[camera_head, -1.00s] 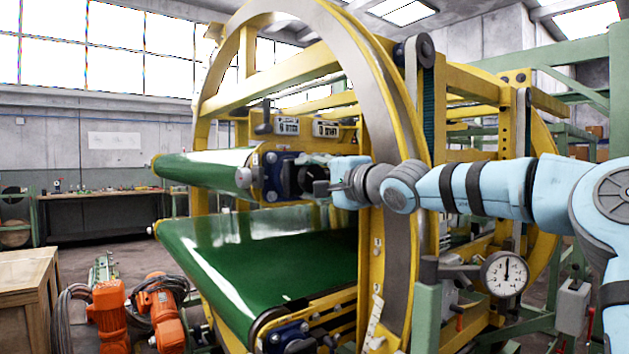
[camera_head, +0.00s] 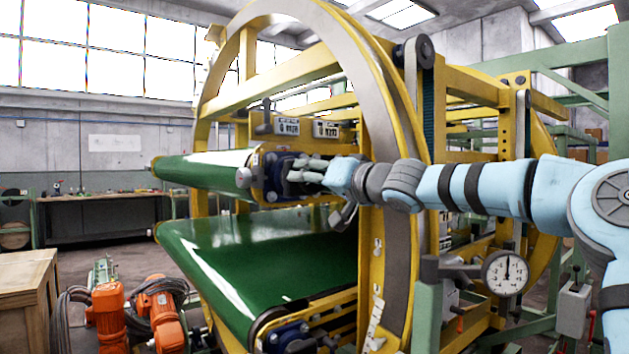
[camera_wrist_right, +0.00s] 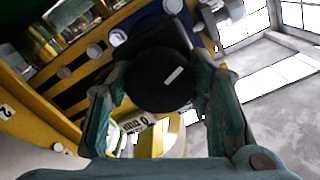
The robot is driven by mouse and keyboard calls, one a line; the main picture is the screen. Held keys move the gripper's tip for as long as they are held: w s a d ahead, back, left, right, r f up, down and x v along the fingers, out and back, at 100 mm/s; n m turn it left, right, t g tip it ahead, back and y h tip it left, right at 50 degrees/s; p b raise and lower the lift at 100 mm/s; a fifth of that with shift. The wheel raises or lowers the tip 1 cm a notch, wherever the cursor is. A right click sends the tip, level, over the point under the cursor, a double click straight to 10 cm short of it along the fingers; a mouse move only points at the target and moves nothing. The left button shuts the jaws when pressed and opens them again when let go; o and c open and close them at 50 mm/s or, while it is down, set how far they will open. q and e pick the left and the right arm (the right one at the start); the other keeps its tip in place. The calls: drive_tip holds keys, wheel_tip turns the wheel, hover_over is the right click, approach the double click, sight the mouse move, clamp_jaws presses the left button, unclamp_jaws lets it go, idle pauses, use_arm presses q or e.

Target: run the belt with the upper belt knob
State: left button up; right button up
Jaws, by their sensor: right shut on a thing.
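The upper belt knob (camera_wrist_right: 158,82) is a round black knob with a short white mark on its face, seen close up in the right wrist view. My right gripper (camera_wrist_right: 160,88) is shut on it, with one finger against each side. In the head view my right gripper (camera_head: 303,170) reaches in from the right to the dark blue bearing block at the end of the upper green belt (camera_head: 205,167). There the fingers and wrist largely hide the knob. The white mark slants up to the right in the wrist view. My left gripper is not in view.
The yellow ring frame (camera_head: 389,150) stands close around my right wrist. The lower green belt (camera_head: 260,255) lies below it. A dial gauge (camera_head: 506,273) is under my forearm. Orange motors (camera_head: 160,310) and a wooden crate (camera_head: 28,290) stand on the floor at left.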

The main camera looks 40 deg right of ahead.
drive_tip(key=n, duration=0.5)
drive_tip(key=shift+f+n, duration=0.15)
drive_tip(key=shift+n, duration=0.15)
drive_tip(key=n, duration=0.6)
drive_tip(key=shift+b, duration=0.3)
drive_tip(key=n, duration=0.6)
drive_tip(key=shift+d+n+b, duration=0.1)
drive_tip(key=shift+n+b, duration=0.2)
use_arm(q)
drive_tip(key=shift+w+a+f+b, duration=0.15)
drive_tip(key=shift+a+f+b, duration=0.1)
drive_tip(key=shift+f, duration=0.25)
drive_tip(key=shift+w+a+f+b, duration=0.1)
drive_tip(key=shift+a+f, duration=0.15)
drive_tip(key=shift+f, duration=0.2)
use_arm(e)
drive_tip(key=n, duration=0.4)
drive_tip(key=shift+r+n, duration=0.2)
drive_tip(key=shift+n, duration=0.2)
drive_tip(key=o, duration=1.2)
drive_tip(key=shift+d, duration=0.1)
